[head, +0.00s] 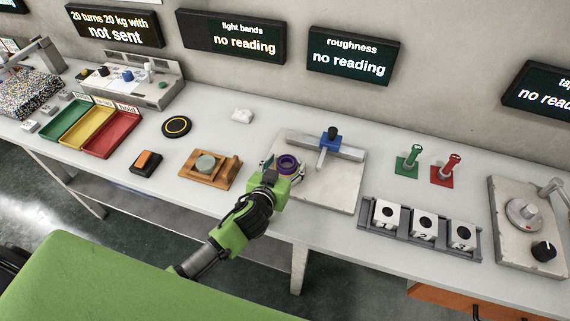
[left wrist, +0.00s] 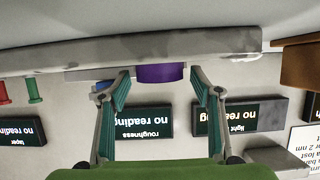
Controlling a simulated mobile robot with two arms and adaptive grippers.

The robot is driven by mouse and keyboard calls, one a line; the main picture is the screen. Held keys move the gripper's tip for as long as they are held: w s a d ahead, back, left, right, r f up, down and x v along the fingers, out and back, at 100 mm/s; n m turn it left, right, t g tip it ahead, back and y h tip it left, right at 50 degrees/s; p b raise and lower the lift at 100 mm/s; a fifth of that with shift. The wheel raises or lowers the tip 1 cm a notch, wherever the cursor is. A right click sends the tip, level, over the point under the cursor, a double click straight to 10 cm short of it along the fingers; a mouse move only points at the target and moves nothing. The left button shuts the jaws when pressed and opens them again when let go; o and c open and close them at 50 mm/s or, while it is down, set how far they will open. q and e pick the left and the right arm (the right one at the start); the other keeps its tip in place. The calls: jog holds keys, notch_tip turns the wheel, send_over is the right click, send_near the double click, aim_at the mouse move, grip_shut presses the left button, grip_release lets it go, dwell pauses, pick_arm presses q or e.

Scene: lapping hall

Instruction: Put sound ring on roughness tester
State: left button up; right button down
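A purple ring (head: 287,164) sits near the left side of a pale stone plate (head: 325,193) below the roughness display. The plate carries a blue device with a grey crossbar (head: 330,145), apparently the roughness tester. My left gripper (head: 281,164) is at the ring. In the left wrist view, which is upside down, its two fingers (left wrist: 160,76) stand apart either side of the purple ring (left wrist: 160,72), with a small gap on each side. The gripper's body hides part of the plate's left edge. My right gripper is not in view.
A wooden fixture with a round disc (head: 208,166) stands left of the gripper. Green and red posts (head: 410,160) and a rack of numbered blocks (head: 420,229) are right of the plate. The roughness display (head: 353,56) reads "no reading".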

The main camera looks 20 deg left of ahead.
pick_arm(q)
jog(key=shift+s, duration=0.1)
jog(key=b+v, duration=0.1)
jog(key=v, duration=1.1)
dwell(0.4)
